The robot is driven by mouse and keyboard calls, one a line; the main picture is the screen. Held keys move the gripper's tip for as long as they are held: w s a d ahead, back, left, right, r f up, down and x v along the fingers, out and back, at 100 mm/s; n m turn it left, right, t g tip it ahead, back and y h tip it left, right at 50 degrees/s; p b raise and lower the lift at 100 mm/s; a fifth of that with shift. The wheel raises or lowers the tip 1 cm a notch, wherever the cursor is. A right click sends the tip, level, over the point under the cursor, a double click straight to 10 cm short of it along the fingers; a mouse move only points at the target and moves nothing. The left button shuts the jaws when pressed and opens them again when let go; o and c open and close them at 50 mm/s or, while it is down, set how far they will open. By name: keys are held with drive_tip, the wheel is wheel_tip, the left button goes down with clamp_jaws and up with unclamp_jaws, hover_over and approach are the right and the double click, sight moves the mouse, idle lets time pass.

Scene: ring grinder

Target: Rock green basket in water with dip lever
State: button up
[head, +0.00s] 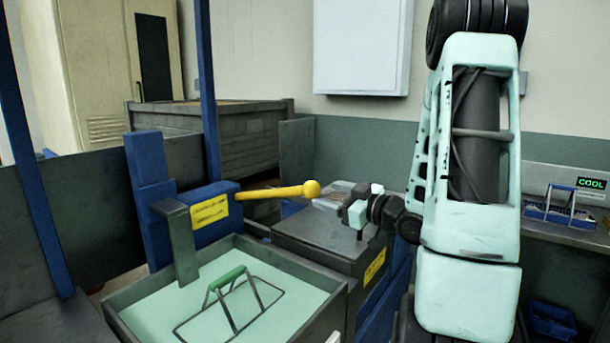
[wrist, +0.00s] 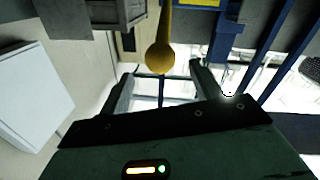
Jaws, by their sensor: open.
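The yellow dip lever (head: 270,194) sticks out to the right from a blue post, its round knob (head: 311,189) at the free end. The green-handled wire basket (head: 227,277) sits in the pale green water (head: 160,308) of a grey tank (head: 300,262), its handle above the surface. My gripper (head: 352,208) is open and empty, a short way right of the knob and apart from it in the head view. In the wrist view the knob (wrist: 160,58) shows between my two spread fingers (wrist: 160,82), near their tips; contact does not show.
A dark grey box (head: 320,232) stands right of the tank, under my gripper. A blue post (head: 150,205) carries the lever. A grey crate (head: 215,130) is behind.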

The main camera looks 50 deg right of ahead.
sight(305, 188)
drive_tip(key=w, duration=0.9)
drive_tip(key=shift+p, duration=0.3)
drive_tip(key=shift+s, duration=0.1)
drive_tip(key=shift+c, duration=0.3)
drive_tip(key=c, duration=1.3)
drive_tip(key=w+r+g+p, duration=0.2)
drive_tip(key=w+r+p, duration=0.3)
drive_tip(key=r+p, duration=0.5)
drive_tip(key=shift+w+a+g+p, duration=0.2)
drive_tip(key=shift+w+g+p, duration=0.15)
drive_tip(key=shift+p, duration=0.25)
drive_tip(key=shift+r, duration=0.1)
drive_tip(key=o, duration=1.4)
drive_tip(key=shift+c, duration=0.2)
